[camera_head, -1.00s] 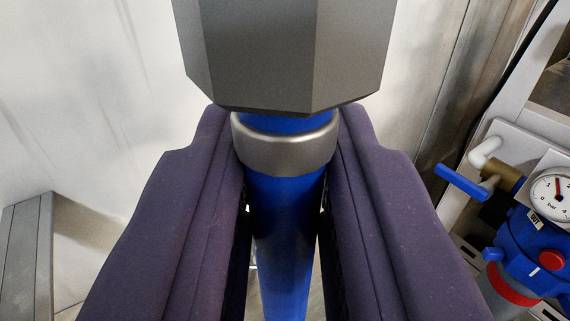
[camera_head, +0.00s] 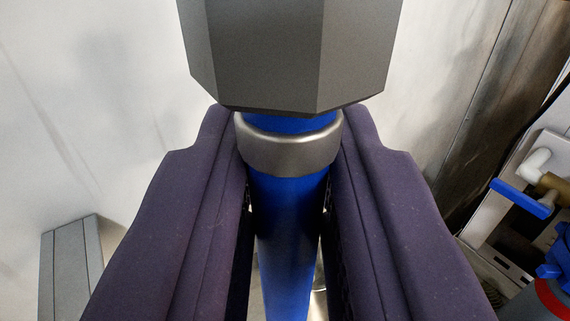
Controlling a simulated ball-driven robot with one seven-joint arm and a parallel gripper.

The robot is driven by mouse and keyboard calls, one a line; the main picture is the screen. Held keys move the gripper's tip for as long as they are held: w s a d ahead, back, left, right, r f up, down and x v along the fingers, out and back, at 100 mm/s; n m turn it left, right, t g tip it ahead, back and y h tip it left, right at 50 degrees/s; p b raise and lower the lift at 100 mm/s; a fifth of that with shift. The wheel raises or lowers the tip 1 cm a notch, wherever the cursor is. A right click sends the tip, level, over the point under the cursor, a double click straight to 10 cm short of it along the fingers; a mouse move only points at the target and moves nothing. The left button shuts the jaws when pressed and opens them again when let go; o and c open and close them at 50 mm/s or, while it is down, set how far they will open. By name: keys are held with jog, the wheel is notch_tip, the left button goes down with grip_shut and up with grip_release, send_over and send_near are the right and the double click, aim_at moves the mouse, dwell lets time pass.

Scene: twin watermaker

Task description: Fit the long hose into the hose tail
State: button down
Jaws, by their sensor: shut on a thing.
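My gripper (camera_head: 290,135) is shut on a blue hose (camera_head: 285,215), with one dark purple finger on each side. The hose runs down the picture between the fingers. A silver metal collar (camera_head: 288,152) sits around it near the fingertips. A large dark grey faceted piece (camera_head: 285,55) is beyond the collar at the hose's top end; a short band of blue shows between them. I cannot tell a separate hose tail in this view, and the hose's far lower end is hidden.
Pale walls fill the background. A valve with a blue lever (camera_head: 522,198) and a white elbow pipe (camera_head: 535,163) stands at the right. A grey ledge (camera_head: 72,270) is at the lower left.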

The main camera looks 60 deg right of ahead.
aim_at(294, 16)
jog(key=shift+r, duration=0.1)
jog(key=shift+r+p, duration=1.2)
jog(key=shift+r, duration=0.35)
jog(key=shift+r, duration=0.1)
dwell(0.7)
jog(key=shift+r+p, duration=0.35)
jog(key=shift+p, duration=0.05)
jog(key=shift+r+p, duration=1)
jog(key=shift+r, duration=0.4)
jog(key=c, duration=0.9)
grip_release()
jog(key=shift+a, duration=0.1)
